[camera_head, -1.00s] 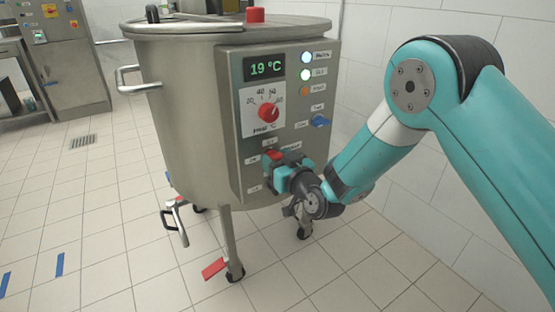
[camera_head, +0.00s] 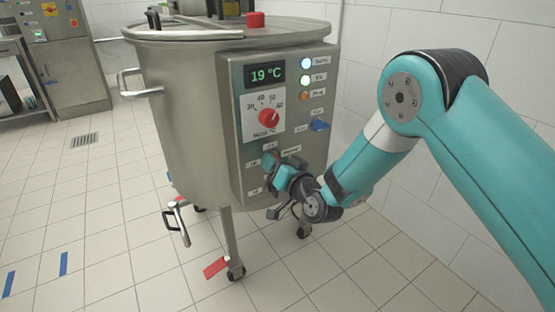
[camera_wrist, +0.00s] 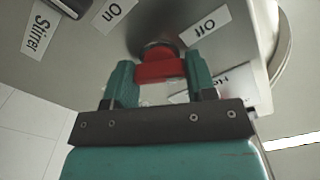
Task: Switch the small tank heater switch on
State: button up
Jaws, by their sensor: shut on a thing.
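The steel tank (camera_head: 185,105) stands upright with a control panel (camera_head: 242,185) on its side. My gripper (camera_head: 272,160) is at the panel's lower part, below the dial, and hides the switch there in the head view. In the wrist view my gripper (camera_wrist: 160,78) is shut on a red switch handle (camera_wrist: 158,69), one finger on each side. An "On" label (camera_wrist: 114,13) and an "Off" label (camera_wrist: 205,25) lie on either side of the switch. A label below it is partly hidden by the right finger and begins with "H".
The panel shows a 19 °C display (camera_head: 265,74), a red dial (camera_head: 269,117), a blue switch (camera_head: 320,125) and several indicator lights, the lowest orange (camera_head: 304,96). A "Stirrer" label (camera_wrist: 40,30) is close by in the wrist view. A lever handle (camera_head: 176,224) sticks out below the tank.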

jog(key=m+p, duration=0.3)
jog(key=m, duration=0.3)
jog(key=shift+r+m+p, duration=0.15)
jog(key=shift+m+p, duration=0.15)
jog(key=shift+p, duration=0.05)
jog(key=m+p, duration=0.3)
jog(key=m, duration=0.2)
jog(key=shift+w+d, duration=0.1)
jog(key=shift+f+m, duration=0.2)
jog(key=shift+m, duration=0.2)
jog(key=o, duration=0.9)
jog(key=shift+o, duration=0.2)
